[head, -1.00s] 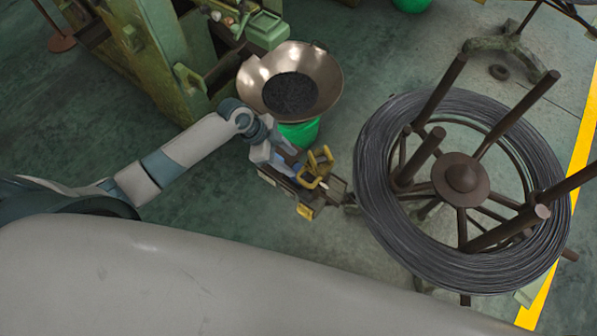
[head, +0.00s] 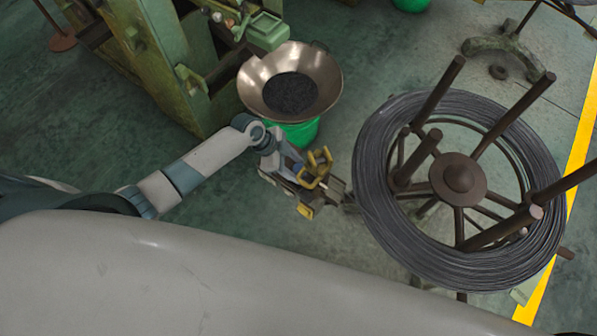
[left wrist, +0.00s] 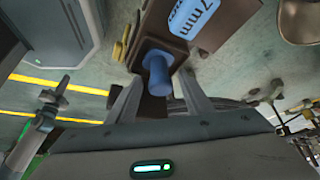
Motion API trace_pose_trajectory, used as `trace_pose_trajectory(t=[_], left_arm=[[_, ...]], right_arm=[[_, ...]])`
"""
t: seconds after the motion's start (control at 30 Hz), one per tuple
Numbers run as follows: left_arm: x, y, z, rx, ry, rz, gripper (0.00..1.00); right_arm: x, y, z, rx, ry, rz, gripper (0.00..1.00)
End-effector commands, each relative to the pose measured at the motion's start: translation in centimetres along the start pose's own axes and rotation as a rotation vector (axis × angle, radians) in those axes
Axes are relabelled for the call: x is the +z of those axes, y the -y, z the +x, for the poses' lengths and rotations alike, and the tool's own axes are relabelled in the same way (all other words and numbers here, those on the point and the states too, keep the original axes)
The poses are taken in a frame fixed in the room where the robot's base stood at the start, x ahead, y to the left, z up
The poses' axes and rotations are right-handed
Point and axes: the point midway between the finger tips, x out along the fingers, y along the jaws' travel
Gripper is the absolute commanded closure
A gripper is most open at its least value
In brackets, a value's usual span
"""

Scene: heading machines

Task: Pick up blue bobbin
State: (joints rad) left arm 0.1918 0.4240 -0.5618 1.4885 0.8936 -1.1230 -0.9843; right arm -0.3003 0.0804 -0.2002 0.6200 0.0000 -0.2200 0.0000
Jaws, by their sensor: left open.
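The blue bobbin (left wrist: 157,72) shows in the left wrist view as a short blue cylinder standing out from a dark square part on a brown block. My left gripper (left wrist: 160,84) is open, with one finger on each side of the bobbin. I cannot tell whether either finger touches it. In the head view my left arm reaches in from the left, and its hand is beside yellow brackets (head: 318,165). My right gripper is not in view.
A brown block with a blue "7mm" label (left wrist: 200,18) is close to the fingers. A metal bowl of dark pieces (head: 325,78) stands on a green support behind the hand. A large wire coil (head: 375,190) on a brown reel stands to the right. A green machine (head: 165,60) is behind.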

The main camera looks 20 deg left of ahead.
Motion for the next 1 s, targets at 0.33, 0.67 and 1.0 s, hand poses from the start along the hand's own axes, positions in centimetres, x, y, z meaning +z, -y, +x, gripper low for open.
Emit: trace_pose_trajectory(t=[0.33,0.67,1.0], left_arm=[[0.0,0.0,0.0,0.0,0.0,0.0,0.97],[-0.1,0.0,-0.2,0.0,0.0,0.001,0.97],[-1.3,0.1,-2.4,-0.002,-0.001,0.003,0.97]], right_arm=[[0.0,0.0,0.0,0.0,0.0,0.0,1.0],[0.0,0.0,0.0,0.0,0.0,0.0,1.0],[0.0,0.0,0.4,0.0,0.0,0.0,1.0]])
